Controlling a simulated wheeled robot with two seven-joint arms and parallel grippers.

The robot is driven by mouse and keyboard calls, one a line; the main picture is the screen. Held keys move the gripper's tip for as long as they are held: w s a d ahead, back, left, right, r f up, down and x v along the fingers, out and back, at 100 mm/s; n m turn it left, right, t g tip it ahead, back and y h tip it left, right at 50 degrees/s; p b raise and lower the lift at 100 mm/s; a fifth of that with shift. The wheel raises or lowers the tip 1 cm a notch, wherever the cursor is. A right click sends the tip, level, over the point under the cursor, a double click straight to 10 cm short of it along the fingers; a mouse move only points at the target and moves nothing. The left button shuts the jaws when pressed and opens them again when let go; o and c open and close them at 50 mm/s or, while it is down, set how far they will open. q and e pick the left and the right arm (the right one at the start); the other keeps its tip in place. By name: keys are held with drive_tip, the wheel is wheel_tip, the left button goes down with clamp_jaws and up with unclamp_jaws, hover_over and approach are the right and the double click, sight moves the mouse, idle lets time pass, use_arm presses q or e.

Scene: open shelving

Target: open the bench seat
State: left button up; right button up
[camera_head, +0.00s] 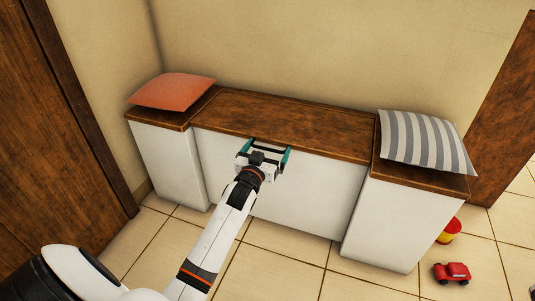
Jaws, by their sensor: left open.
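The bench has a brown wooden seat (300,121) over white front panels, and the seat lies flat and closed. The seat sits between two side sections with wooden tops. My left gripper (264,147) is open at the front edge of the seat, near its middle left. Its two teal-lined fingers are spread wide and reach the edge; I cannot tell if they touch it. Nothing shows between the fingers. My right gripper is not in view.
An orange cushion (173,91) lies on the left section and a striped cushion (424,141) on the right one. A red toy car (452,272) and a red and yellow toy (449,231) are on the tiled floor at right. Brown wooden panels stand at both sides.

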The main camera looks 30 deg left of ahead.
use_arm(q)
drive_tip(key=shift+w, duration=0.25)
